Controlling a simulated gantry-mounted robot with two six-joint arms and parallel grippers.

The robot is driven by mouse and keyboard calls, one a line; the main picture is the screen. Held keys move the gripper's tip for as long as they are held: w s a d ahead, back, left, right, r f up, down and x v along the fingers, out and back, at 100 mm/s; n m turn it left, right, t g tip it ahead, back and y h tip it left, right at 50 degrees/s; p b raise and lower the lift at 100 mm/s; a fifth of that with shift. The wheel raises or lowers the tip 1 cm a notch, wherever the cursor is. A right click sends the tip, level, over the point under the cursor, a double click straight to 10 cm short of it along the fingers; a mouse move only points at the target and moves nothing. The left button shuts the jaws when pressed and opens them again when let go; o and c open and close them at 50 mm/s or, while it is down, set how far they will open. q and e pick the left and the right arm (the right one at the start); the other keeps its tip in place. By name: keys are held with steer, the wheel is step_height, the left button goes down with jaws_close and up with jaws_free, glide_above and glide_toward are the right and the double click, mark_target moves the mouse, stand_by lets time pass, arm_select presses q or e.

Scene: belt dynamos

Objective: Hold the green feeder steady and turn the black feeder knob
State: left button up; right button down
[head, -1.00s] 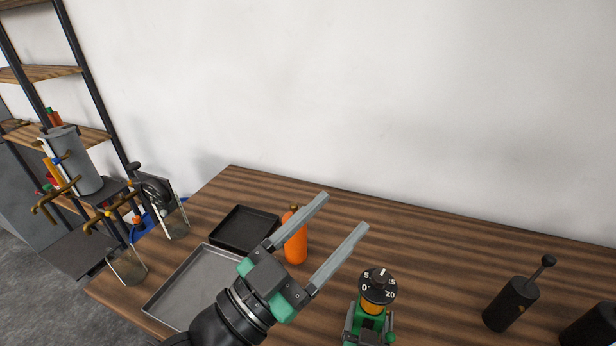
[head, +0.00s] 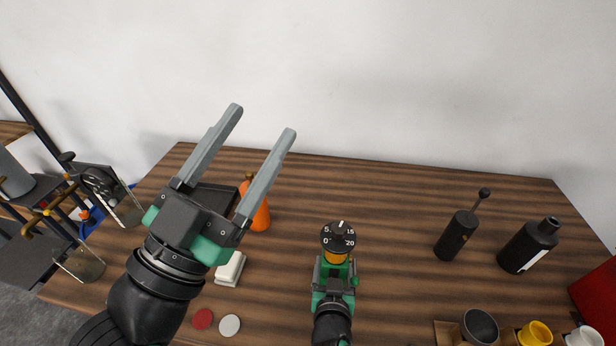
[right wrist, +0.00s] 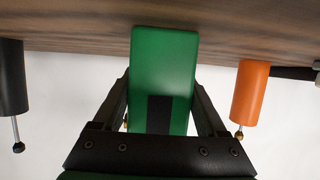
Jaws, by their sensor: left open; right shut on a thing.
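The green feeder (head: 353,283) stands on the wooden table at the middle front. Its black knob (head: 338,237), with white numbers and a pointer, sits on top above a yellow-orange collar. My right gripper (head: 334,272) is shut on the feeder's body from the front. In the right wrist view the feeder's green body (right wrist: 165,70) lies between the two dark fingers. My left gripper (head: 262,122) is open and empty, raised at the left, up and left of the knob in the picture.
A white block (head: 230,269) and red and white discs lie left of the feeder. Black bottles (head: 458,234) and cups (head: 535,334) are at the right. Table between feeder and bottles is clear.

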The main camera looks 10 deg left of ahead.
arm_select(q)
steer(key=w+d+f+g, duration=0.1)
steer(key=d+f+g, duration=0.1)
steer(key=f, duration=0.5)
steer(key=w+d+f+g, duration=0.1)
steer(key=w+f, duration=0.1)
steer(key=f, duration=0.4)
steer(key=n+g, duration=0.1)
steer(key=g, duration=0.2)
glide_toward(339, 230)
steer(key=w+f, duration=0.1)
steer(key=w, duration=0.1)
steer(key=x, duration=1.2)
steer(key=shift+s+d+f, duration=0.1)
steer(key=shift+d, duration=0.25)
jaws_close()
